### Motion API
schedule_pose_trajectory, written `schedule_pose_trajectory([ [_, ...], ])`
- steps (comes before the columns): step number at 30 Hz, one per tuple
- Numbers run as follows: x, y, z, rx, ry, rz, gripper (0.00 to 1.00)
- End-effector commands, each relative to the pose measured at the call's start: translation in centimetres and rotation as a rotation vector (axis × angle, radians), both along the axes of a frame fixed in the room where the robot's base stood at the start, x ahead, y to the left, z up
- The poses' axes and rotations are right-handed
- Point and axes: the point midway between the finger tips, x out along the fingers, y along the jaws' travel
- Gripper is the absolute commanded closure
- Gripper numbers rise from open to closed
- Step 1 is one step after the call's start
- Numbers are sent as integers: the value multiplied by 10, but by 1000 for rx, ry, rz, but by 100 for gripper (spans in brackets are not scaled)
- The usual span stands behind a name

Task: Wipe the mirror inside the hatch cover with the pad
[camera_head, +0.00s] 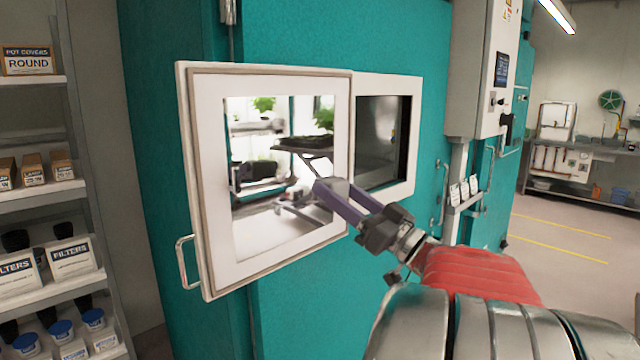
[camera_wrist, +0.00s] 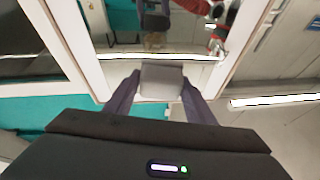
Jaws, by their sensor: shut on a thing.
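The hatch cover (camera_head: 215,250) stands swung open on the teal chamber, its white inner face toward me. The mirror (camera_head: 265,215) fills its middle and reflects plants, shelving and parts of my arm. My gripper (camera_head: 328,190) is at the mirror's lower right. In the wrist view my gripper (camera_wrist: 158,90) is shut on a grey pad (camera_wrist: 162,78), held between the two fingers. The pad lies at the edge of the mirror (camera_wrist: 150,35) near the white frame; I cannot tell whether it touches the glass.
The hatch opening (camera_head: 382,140) is to the right of the cover. A handle (camera_head: 187,262) sticks out at the cover's left edge. A shelf rack (camera_head: 60,190) with boxes and jars stands at far left. A white control box (camera_head: 485,80) is on the right.

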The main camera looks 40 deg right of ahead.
Motion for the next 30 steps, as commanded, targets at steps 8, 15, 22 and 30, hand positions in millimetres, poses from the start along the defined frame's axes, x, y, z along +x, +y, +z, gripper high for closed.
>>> schedule_pose_trajectory([
  [8,5,2,-1,0,-1,-3,68],
  [15,21,7,-4,1,0,-17,68],
  [22,40,12,-7,1,2,-36,68],
  [30,61,18,-11,1,2,-58,68],
])
